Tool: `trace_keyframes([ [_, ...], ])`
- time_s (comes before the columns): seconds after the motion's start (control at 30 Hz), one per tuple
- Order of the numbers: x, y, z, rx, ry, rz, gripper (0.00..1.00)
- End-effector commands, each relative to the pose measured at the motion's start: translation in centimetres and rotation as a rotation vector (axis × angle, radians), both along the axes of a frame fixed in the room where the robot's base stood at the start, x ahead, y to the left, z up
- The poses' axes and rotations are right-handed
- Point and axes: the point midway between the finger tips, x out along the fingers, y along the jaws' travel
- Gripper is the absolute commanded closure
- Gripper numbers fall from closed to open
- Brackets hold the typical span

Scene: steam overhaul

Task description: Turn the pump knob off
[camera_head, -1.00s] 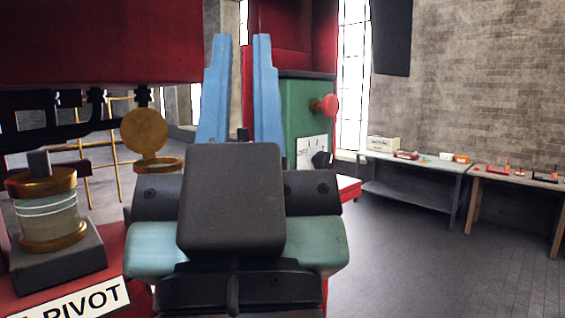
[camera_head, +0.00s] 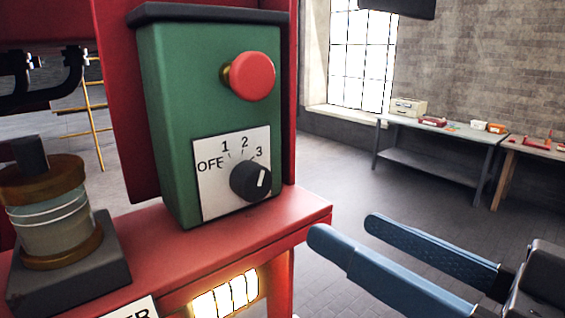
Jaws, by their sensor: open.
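The pump knob (camera_head: 250,181) is a black round dial with a white pointer line. It sits on a white plate (camera_head: 210,185) marked OFF, 1, 2 and 3, on the front of a green control box (camera_head: 165,110). The pointer line is near upright, on the side of the 3 mark and away from OFF. My gripper (camera_head: 345,230) has two blue fingers, parted and empty. It is to the right of the knob and lower in the picture, apart from it, with its fingers pointing left.
A red push button (camera_head: 252,77) sticks out above the plate. The box stands on a red ledge (camera_head: 290,215). A glass cylinder with brass rims (camera_head: 50,215) stands at left. Workbenches (camera_head: 440,130) line the far wall. Open floor lies right of the ledge.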

Motion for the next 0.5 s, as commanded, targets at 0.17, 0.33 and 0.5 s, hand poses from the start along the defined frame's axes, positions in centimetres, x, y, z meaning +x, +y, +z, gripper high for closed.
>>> trace_keyframes([
  [0.17,1.0,1.0,0.2,0.001,0.006,0.01,0.23],
  [0.33,3.6,3.2,0.4,0.002,0.007,0.012,0.23],
  [0.5,6.5,5.4,0.4,0.003,0.006,0.01,0.23],
])
